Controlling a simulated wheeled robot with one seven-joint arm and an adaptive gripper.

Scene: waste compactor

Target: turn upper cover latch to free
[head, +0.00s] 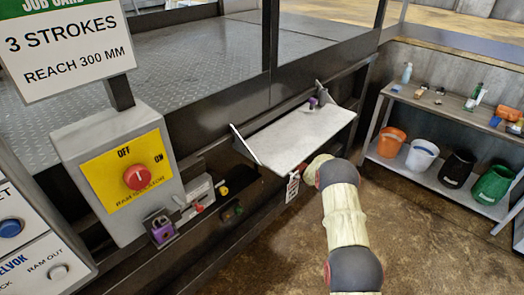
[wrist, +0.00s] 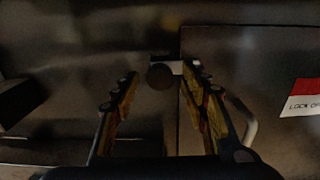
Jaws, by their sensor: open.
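In the wrist view, my gripper (wrist: 163,88) is open, its two yellow-and-black fingers pointing away from the camera. A dark round knob (wrist: 160,76) with a pale bar beside it shows between the fingertips, against dark metal; it looks like the latch, but I cannot tell upper from lower or its turned position. I see no clear contact with the fingers. In the head view, my arm reaches to the machine's front just below a tilted grey flap (head: 299,135); the gripper and the latch are hidden there.
A red-and-white lock tag (wrist: 303,97) is at right in the wrist view, near a curved pale handle (wrist: 243,120). In the head view, a yellow isolator panel (head: 121,179) with a red knob and a purple padlock (head: 161,231) are left. A shelf with buckets (head: 421,155) stands right.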

